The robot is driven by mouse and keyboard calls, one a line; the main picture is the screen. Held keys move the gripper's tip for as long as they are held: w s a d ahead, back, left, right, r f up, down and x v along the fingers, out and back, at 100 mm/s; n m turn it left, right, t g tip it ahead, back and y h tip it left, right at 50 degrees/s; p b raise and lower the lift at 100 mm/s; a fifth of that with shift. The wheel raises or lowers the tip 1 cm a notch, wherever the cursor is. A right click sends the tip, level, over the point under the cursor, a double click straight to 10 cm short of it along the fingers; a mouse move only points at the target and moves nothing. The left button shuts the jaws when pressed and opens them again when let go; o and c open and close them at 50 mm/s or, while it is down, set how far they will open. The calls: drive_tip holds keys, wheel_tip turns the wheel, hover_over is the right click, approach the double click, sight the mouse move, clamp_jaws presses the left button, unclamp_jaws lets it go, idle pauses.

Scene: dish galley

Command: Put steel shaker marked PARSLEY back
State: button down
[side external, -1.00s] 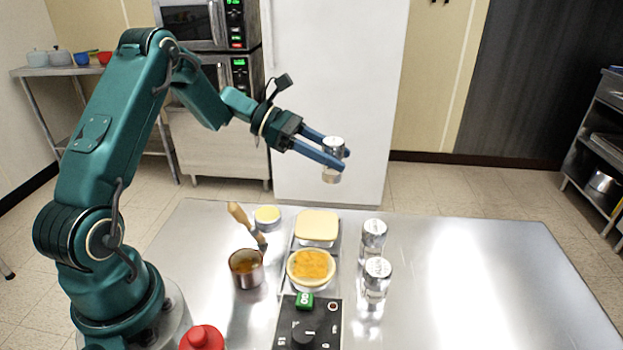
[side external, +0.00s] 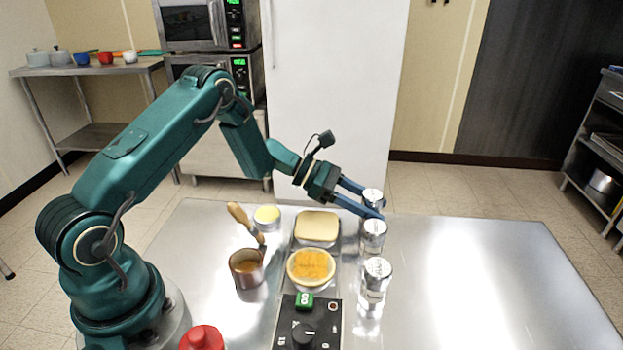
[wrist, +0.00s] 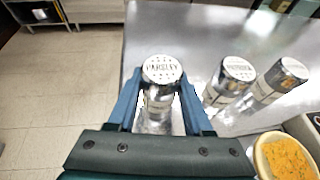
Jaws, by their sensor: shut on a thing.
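The steel shaker marked PARSLEY (wrist: 162,70) is upright between my fingers in the wrist view, its label readable on the lid. In the side view the same shaker (side external: 372,194) is at the far end of a row of shakers, near the table's back edge. My gripper (side external: 377,206) is shut on it, one finger on each side. The fingers hide part of its body. I cannot tell whether its base touches the table.
Two more steel shakers, a middle one (side external: 373,238) and a front one (side external: 375,282), stand in line toward the camera. Left of them are a yellow block (side external: 317,226), a bowl of orange food (side external: 311,266) and a copper pot (side external: 246,268). The table's right side is clear.

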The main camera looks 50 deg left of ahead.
drive_tip(key=shift+f, duration=0.15)
drive_tip(key=shift+c, duration=1.5)
unclamp_jaws()
